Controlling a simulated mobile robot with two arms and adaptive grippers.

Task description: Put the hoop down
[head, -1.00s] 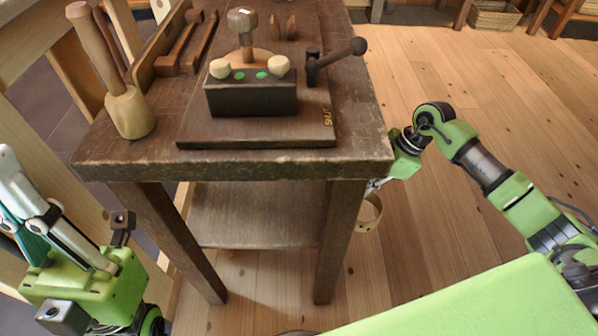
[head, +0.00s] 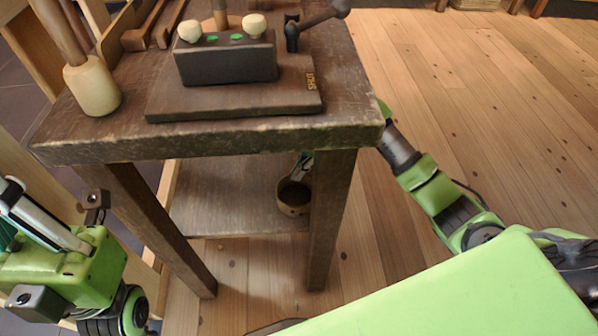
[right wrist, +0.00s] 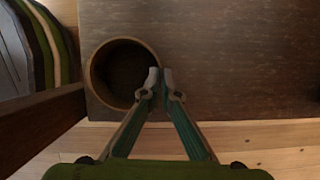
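The hoop is a short, light-brown ring (head: 294,209) at the lower shelf's right side, just left of the table's front right leg. In the right wrist view the hoop (right wrist: 97,92) shows as a round rim, dark inside, above the shelf's brown boards. My right gripper (right wrist: 161,82) has its fingertips close together on the hoop's right wall. It also shows partly in the head view (head: 304,164), under the tabletop. I cannot tell whether the hoop touches the shelf. My left gripper (head: 18,205) is at the left edge, away from the hoop and partly cut off.
The lower shelf (head: 225,205) is bare to the hoop's left. The table leg (head: 330,225) and tabletop edge (head: 220,142) are close to my right arm. On top stand a dark box (head: 225,60) on a board and a mallet (head: 92,88). Floor at right is clear.

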